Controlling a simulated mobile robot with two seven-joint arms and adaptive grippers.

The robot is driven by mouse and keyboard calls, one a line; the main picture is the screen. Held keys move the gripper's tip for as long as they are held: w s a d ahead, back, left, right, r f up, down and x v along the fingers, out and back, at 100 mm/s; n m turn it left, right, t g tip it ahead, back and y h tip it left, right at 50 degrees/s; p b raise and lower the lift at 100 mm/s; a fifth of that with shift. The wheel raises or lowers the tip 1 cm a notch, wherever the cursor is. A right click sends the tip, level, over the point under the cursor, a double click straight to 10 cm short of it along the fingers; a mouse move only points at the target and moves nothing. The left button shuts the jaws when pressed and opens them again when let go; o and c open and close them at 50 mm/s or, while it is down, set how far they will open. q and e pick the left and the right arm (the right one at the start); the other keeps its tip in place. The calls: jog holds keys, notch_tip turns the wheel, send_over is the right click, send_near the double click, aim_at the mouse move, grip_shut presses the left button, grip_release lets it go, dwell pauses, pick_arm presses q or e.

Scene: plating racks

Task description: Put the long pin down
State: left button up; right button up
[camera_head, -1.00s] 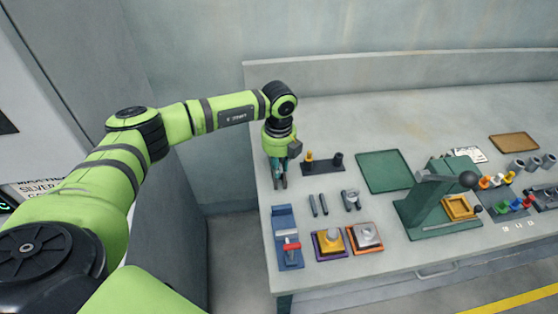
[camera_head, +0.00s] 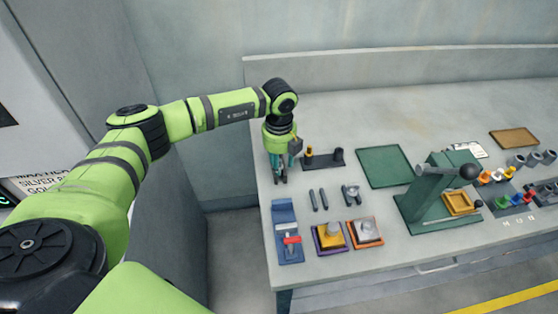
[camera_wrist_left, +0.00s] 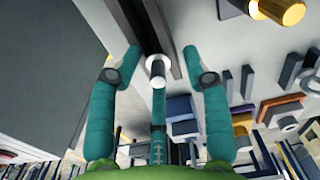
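My left gripper (camera_head: 280,178) points down over the bench's far left corner, left of a small dark rack (camera_head: 323,166). In the left wrist view its two outer teal fingers (camera_wrist_left: 161,54) stand well apart. A pale round piece with a dark centre (camera_wrist_left: 157,68) shows between them, at the end of a thin teal middle part. It may be the end of the long pin; how it is held is hidden. The rack bears a gold-topped post (camera_head: 308,154) and a dark post (camera_head: 338,157). My right gripper is out of view.
Two dark rods (camera_head: 318,200) and a grey clamp-like piece (camera_head: 350,195) are in front of the rack. Nearer are a blue fixture (camera_head: 285,215) and two blocks on coloured bases. A green mat (camera_head: 384,168) lies bare; a green press (camera_head: 430,190) stands right.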

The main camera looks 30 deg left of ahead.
pick_arm(q)
jog(key=shift+s+f, duration=0.25)
jog(key=shift+f, duration=0.2)
jog(key=shift+r, duration=0.2)
notch_tip(320, 180, up, 13)
jog(key=b, duration=0.3)
jog(key=shift+w, duration=0.3)
jog(key=shift+a+r, duration=0.1)
jog(key=shift+c, duration=0.4)
